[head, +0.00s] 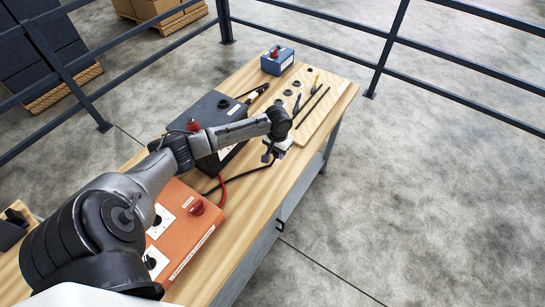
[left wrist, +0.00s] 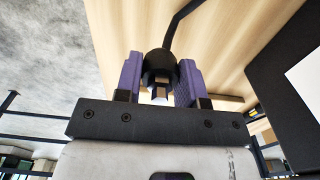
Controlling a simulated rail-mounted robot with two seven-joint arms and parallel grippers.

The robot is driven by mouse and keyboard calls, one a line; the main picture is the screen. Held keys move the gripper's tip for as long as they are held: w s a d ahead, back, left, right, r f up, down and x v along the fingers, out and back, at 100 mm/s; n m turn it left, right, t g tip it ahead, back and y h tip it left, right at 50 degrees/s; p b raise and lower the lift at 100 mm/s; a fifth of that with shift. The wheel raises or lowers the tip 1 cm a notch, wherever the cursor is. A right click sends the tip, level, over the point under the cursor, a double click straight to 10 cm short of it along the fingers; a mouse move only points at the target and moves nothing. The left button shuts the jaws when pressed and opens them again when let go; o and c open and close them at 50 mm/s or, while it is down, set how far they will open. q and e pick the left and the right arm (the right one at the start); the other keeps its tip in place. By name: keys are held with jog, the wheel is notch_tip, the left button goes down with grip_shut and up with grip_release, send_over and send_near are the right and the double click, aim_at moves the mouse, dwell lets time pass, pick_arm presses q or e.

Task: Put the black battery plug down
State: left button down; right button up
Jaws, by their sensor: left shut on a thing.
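My left gripper (head: 270,154) is over the bench near its right edge, beside the dark battery box (head: 205,107). In the left wrist view, its purple fingers (left wrist: 159,80) are shut on the black battery plug (left wrist: 160,62). A black cable runs from the plug to the top of that view. In the head view, the plug is mostly hidden by the gripper, and a black cable (head: 238,175) leads from there back to the left. I cannot tell whether the plug touches the bench. My right gripper is not in view.
An orange box (head: 190,240) with a red knob (head: 197,207) stands nearer on the wooden bench (head: 255,215). A pale board (head: 325,92) with rings and slim tools lies beyond the gripper. A blue box (head: 277,61) stands at the far end. Dark railings (head: 385,50) surround the bench.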

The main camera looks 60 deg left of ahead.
aim_at(272, 161)
pick_arm(q)
jog(key=shift+s+a+f, duration=0.2)
jog(key=shift+a+f, duration=0.2)
jog(key=shift+a, duration=0.2)
jog(key=shift+s+a+f, duration=0.2)
jog(key=shift+a+f, duration=0.15)
jog(key=shift+a, duration=0.25)
jog(key=shift+f+b, duration=0.3)
jog(key=shift+f, duration=1.65)
jog(key=c, duration=0.7)
grip_release()
jog(key=shift+f, duration=0.15)
